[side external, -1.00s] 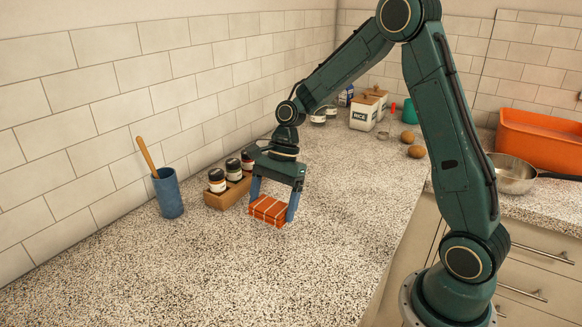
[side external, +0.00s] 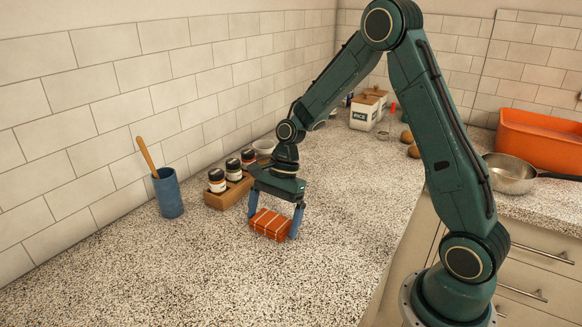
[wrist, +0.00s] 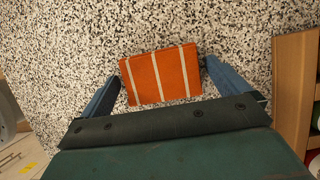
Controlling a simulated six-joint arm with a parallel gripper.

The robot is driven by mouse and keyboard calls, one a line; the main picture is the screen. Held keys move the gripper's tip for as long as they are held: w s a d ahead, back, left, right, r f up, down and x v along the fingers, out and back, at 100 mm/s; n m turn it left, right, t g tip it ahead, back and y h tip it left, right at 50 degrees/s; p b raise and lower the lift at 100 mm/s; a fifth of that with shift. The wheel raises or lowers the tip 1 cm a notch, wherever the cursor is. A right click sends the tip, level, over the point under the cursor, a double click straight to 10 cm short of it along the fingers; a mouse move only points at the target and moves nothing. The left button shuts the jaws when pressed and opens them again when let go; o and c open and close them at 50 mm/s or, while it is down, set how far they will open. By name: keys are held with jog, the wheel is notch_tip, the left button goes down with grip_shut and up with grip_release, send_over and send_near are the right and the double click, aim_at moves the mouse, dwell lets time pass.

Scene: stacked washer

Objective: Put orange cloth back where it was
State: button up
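The orange cloth (side external: 270,224) is a folded block with pale stripes. It also shows in the wrist view (wrist: 160,76), square between the fingers. My gripper (side external: 274,222) points down with its two blue fingers on opposite sides of the cloth, at or very close to its edges. The wrist view shows the same fingers (wrist: 162,72). The cloth has moved along with my gripper, so the fingers look shut on it. The cloth is at or just above the speckled counter (side external: 150,270); I cannot tell whether it touches.
A wooden rack (side external: 228,192) with several jars stands just left of my gripper, and a blue cup (side external: 168,194) with a wooden utensil is farther left. The front of the counter is clear.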

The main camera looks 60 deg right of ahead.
jog(key=shift+r, duration=0.1)
jog(key=v, duration=1.2)
jog(key=shift+a+r, duration=0.1)
jog(key=shift+r, duration=0.1)
dwell(0.5)
jog(key=s+a+r+n+t+h, duration=0.3)
jog(key=s+a+r+n, duration=0.2)
jog(key=s+r+n, duration=0.4)
jog(key=s+n+t+h, duration=0.1)
jog(key=s+n+t, duration=0.1)
jog(key=s+n, duration=0.7)
jog(key=shift+s+a+f+t+h, duration=0.25)
jog(key=shift+s+t+h, duration=0.05)
jog(key=shift+s, duration=1.8)
